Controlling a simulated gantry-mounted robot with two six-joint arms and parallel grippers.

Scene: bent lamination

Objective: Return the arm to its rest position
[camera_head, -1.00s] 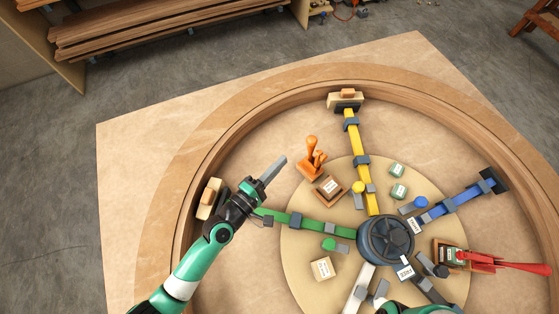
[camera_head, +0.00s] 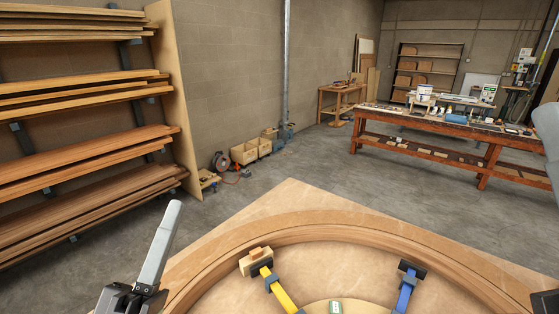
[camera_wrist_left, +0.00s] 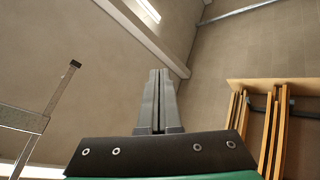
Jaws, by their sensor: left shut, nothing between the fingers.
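My left gripper (camera_head: 175,206) stands at the lower left of the head view, its pale grey fingers pointing up, together and empty. It is raised in front of the lumber rack and the floor, apart from the clamps. In the left wrist view, the left gripper (camera_wrist_left: 159,72) shows both fingers side by side with nothing between them. They point toward a bare wall and ceiling. I cannot make out my right gripper; a pale grey shape at the right edge of the head view is too cut off to identify.
A curved wooden form (camera_head: 330,232) lies on a board below, with a yellow clamp (camera_head: 283,297) and a blue clamp (camera_head: 405,290). A lumber rack (camera_head: 180,100) stands at left; it also shows in the wrist view (camera_wrist_left: 270,84). A workbench (camera_head: 440,124) stands far back.

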